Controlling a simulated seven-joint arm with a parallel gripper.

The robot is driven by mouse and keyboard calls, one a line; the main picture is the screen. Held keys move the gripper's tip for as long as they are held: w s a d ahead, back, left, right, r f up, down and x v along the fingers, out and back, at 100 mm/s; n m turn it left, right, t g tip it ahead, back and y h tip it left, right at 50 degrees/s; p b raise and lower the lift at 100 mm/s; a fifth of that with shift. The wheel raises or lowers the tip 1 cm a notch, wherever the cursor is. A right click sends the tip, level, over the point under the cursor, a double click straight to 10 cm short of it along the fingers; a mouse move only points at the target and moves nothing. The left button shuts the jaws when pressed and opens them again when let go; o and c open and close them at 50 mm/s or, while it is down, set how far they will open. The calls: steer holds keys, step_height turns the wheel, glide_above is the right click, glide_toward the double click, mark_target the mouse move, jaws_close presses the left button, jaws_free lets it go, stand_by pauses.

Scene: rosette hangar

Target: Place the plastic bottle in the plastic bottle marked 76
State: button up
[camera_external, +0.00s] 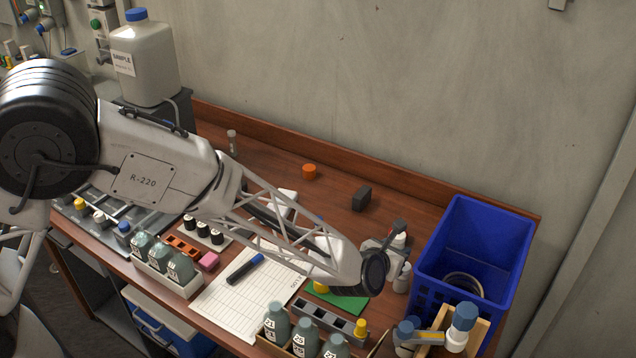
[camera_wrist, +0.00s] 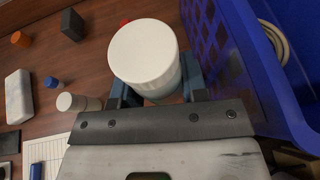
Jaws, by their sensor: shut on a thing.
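My gripper (camera_wrist: 155,92) is shut on a white-capped plastic bottle (camera_wrist: 147,52), whose lower part is mostly hidden in the wrist view. In the external view my gripper (camera_external: 396,250) is beside the blue crate, at its left; a white bottle part (camera_external: 404,280) shows close by it. Several grey-green labelled bottles stand in a white tray (camera_external: 160,281) at left. More labelled bottles (camera_external: 305,338) stand in a box at the front edge. Their label marks are too small to read surely, so I cannot tell which is marked 76.
The tall blue crate (camera_external: 425,268) stands close on the right, with a coiled ring inside; its wall also shows in the wrist view (camera_wrist: 220,60). An orange cap (camera_external: 309,171) and a black block (camera_external: 361,198) lie behind. A paper sheet (camera_external: 232,305) and marker lie left.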

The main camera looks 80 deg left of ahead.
steer(key=shift+w+a+f, duration=0.1)
steer(key=shift+w+a, duration=0.1)
steer(key=shift+w, duration=0.55)
steer(key=shift+w+a, duration=0.2)
steer(key=shift+w, duration=0.5)
steer(key=shift+w+a, duration=0.1)
steer(key=shift+w, duration=0.3)
steer(key=shift+f, duration=1.8)
steer(key=shift+f, duration=0.1)
steer(key=o, duration=0.9)
